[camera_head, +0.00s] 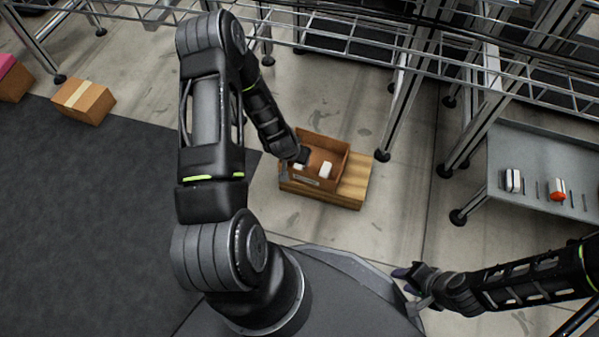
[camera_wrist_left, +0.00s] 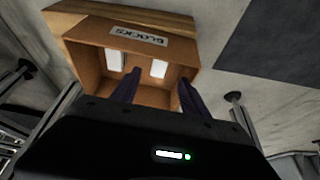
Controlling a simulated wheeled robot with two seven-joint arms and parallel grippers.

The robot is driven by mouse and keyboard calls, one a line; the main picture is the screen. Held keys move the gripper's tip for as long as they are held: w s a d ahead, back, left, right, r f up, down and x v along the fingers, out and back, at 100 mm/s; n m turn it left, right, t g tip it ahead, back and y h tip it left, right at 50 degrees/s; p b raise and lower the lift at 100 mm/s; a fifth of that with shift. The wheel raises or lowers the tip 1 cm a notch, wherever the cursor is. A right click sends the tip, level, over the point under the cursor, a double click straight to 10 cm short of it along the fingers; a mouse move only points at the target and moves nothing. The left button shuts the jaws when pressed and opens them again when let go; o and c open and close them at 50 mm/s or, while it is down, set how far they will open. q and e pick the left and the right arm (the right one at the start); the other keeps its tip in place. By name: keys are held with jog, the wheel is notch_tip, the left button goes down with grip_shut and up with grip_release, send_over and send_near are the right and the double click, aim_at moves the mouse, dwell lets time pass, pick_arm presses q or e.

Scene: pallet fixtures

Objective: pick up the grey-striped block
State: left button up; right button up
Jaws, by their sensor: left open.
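A white block with a dark or grey stripe (camera_head: 513,180) stands on the grey shelf at the right; the stripe's colour is hard to tell. A white block (camera_head: 325,170) lies in the open brown box (camera_head: 334,147). The left wrist view shows two pale blocks in that box, one at the left (camera_wrist_left: 115,61) and one at the right (camera_wrist_left: 158,68); no stripe is clear on them. My left gripper (camera_wrist_left: 157,90) is open and empty at the box opening, its fingers pointing in. My right gripper (camera_head: 405,285) appears open and empty, low at the right, apart from the shelf.
The box carries a BLOCKS label (camera_wrist_left: 139,36) and sits on a wooden pallet (camera_head: 352,188). Wire racks line the back. A taped carton (camera_head: 85,101) is at far left. Floor around the pallet is clear.

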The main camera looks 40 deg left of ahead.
pick_arm(q)
jog(key=shift+b+x, duration=0.5)
jog(key=shift+x, duration=0.75)
jog(key=shift+f, duration=0.1)
jog(key=b+x, duration=0.3)
jog(key=x, duration=0.2)
jog(key=shift+w, duration=0.1)
jog(key=shift+c, duration=0.4)
grip_shut()
